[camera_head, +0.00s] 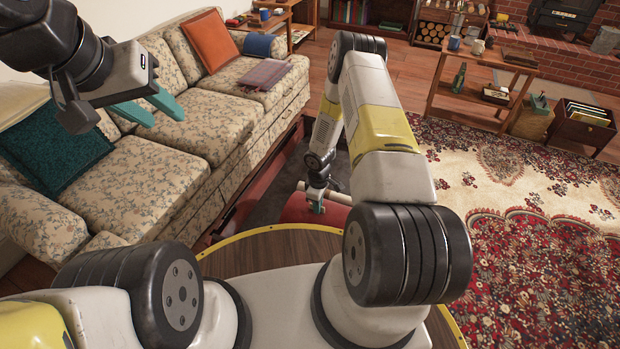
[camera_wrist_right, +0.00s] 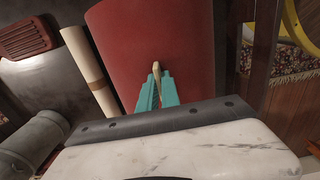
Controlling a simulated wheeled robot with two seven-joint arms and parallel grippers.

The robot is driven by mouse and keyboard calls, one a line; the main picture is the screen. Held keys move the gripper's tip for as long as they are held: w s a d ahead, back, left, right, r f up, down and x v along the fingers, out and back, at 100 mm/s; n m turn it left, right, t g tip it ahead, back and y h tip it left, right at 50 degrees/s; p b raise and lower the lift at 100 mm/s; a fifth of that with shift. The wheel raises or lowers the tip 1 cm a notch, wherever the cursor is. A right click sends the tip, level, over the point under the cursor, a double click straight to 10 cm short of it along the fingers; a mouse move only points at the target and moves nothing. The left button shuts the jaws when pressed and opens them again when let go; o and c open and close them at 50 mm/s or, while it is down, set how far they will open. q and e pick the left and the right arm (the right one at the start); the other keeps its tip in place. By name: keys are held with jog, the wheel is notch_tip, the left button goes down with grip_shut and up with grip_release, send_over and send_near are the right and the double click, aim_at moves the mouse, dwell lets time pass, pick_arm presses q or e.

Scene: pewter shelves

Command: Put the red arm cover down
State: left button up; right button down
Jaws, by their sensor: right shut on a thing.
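The red arm cover (camera_wrist_right: 160,35) fills the upper middle of the right wrist view as a broad red, curved shape. It also shows in the head view (camera_head: 296,209), partly behind my right arm. My right gripper (camera_wrist_right: 156,85) has its teal fingers closed at the cover, with a small tan piece between the tips. In the head view the right gripper (camera_head: 316,200) points down at the cover. Whether the cover rests on something below is hidden. My left gripper (camera_head: 150,108) is open and empty, held above the patterned sofa.
A pale roll (camera_wrist_right: 88,65) lies beside the red cover. The floral sofa (camera_head: 150,175) carries an orange cushion (camera_head: 209,42), a teal cushion (camera_head: 52,143) and a folded mauve cloth (camera_head: 264,73). A wooden side table (camera_head: 478,100) stands at the right, near a patterned rug (camera_head: 520,200).

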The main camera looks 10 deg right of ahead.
jog(key=c, duration=1.6)
grip_release()
jog(key=shift+o, duration=0.2)
jog(key=shift+r, duration=0.1)
